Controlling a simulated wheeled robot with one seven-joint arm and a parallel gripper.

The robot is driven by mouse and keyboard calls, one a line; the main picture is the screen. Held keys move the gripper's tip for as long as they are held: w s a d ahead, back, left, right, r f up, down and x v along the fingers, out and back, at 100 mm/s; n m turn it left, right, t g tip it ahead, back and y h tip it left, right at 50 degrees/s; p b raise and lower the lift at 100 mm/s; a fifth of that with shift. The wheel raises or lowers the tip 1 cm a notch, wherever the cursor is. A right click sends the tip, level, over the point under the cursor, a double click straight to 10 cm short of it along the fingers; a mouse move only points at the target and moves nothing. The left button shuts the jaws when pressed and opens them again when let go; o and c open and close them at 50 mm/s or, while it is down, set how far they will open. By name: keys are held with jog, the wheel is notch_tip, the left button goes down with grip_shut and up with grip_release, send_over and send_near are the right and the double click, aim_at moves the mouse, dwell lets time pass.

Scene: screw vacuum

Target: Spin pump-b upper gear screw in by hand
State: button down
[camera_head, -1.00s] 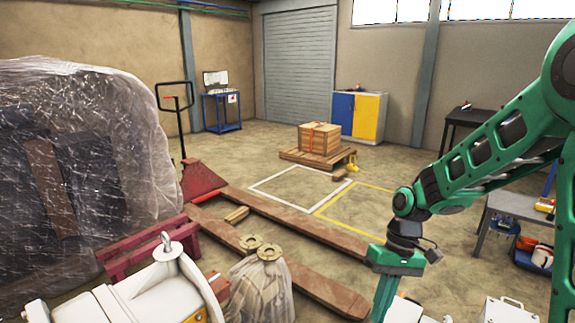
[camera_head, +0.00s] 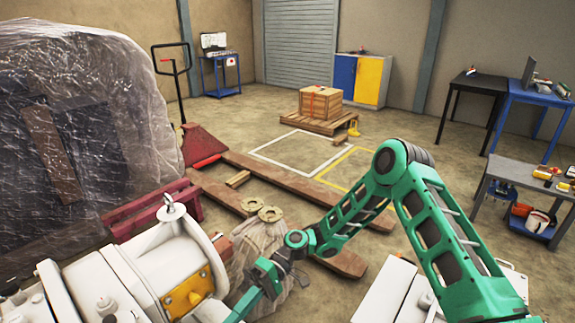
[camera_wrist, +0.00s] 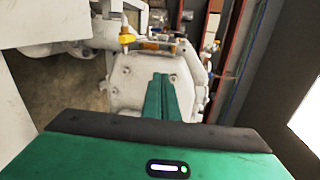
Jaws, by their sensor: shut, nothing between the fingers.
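My gripper (camera_wrist: 161,80) is shut and empty in the wrist view, its two green fingers lying together and pointing at a white pump housing (camera_wrist: 128,82). The housing's face carries several small bolts or holes; I cannot tell which is the upper gear screw. Whether the fingertips touch the face is unclear. In the head view the white pump (camera_head: 150,268) stands at the lower left, with a yellow plate (camera_head: 188,292) on its side and a lifting eye on top. My green wrist is just right of it, and the fingertips are not clear there.
A plastic-wrapped bundle with round flanges (camera_head: 258,238) stands right behind my wrist. A large wrapped crate (camera_head: 85,140) is at the left, by a red pallet jack (camera_head: 203,145). In the wrist view, yellow-brass fittings (camera_wrist: 127,38) sit above the housing. Open floor lies beyond.

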jog(key=s+a+g+y, duration=0.1)
jog(key=s+a, duration=0.6)
jog(key=a, duration=0.1)
jog(key=shift+s+n+g+y, duration=0.25)
jog(key=shift+n+g+y, duration=0.05)
jog(key=shift+r, duration=0.35)
dwell(1.0)
jog(key=shift+r, duration=0.3)
jog(key=shift+w+a+r, duration=0.1)
jog(key=shift+r, duration=0.25)
dwell(0.4)
jog(key=v, duration=0.6)
jog(key=shift+s+d, duration=0.25)
jog(key=shift+d, duration=0.05)
